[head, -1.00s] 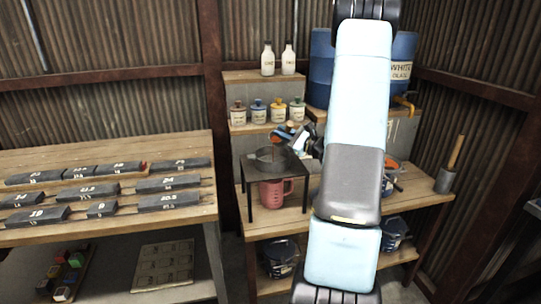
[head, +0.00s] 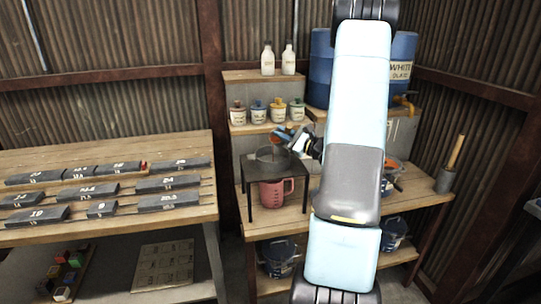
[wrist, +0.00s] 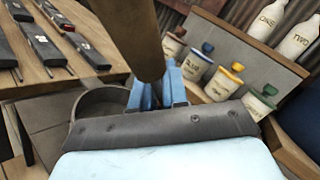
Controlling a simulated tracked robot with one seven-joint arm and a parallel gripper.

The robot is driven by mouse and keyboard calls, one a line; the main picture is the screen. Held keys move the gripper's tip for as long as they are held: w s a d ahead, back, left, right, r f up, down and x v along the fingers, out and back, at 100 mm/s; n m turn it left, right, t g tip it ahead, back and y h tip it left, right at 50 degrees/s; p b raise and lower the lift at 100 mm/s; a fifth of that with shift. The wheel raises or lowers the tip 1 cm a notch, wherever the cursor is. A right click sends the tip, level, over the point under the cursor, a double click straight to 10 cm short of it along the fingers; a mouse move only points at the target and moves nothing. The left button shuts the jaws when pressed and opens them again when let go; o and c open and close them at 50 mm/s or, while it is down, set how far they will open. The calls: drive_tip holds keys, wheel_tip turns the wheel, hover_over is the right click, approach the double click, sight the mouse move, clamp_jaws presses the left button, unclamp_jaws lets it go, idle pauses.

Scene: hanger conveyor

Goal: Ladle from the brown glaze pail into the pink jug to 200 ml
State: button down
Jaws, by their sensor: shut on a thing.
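The pink jug (head: 275,193) stands upright on the wooden bench, under a black stand (head: 248,178). A round grey sieve or funnel (head: 271,155) sits on top of the stand; its rim also shows in the wrist view (wrist: 88,101). My gripper (head: 284,134) is just above and behind the stand. In the wrist view its blue fingers (wrist: 158,92) are shut on a brown wooden handle (wrist: 135,35), seemingly the ladle's. The ladle's bowl and the jug's fill level are hidden. A pail (head: 393,168) is partly hidden behind my arm; I cannot tell its glaze colour.
Several labelled jars (head: 258,112) and two white bottles (head: 267,59) stand on the steps behind. A blue barrel (head: 402,57) is at the back right. A dark pail (head: 279,257) sits on the lower shelf. A grey pot (head: 445,180) holds a wooden handle.

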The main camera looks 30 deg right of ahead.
drive_tip(key=shift+s+a+f+n+y, duration=0.15)
drive_tip(key=shift+a+f+n, duration=0.05)
drive_tip(key=shift+n, duration=0.5)
drive_tip(key=shift+s+a+f+n+y, duration=0.1)
drive_tip(key=shift+a+f+n+y, duration=0.15)
drive_tip(key=shift+n, duration=0.45)
drive_tip(key=shift+s+a+f+n+y, duration=0.1)
drive_tip(key=shift+s+a+f+n, duration=0.1)
drive_tip(key=shift+n, duration=0.5)
idle(2.5)
drive_tip(key=shift+s+a+f+n+y, duration=0.1)
drive_tip(key=shift+a+f+n+y, duration=0.2)
drive_tip(key=shift+n, duration=0.45)
drive_tip(key=shift+s+a+f+n+y, duration=0.1)
drive_tip(key=shift+f+n, duration=0.3)
drive_tip(key=shift+n, duration=0.35)
idle(1.9)
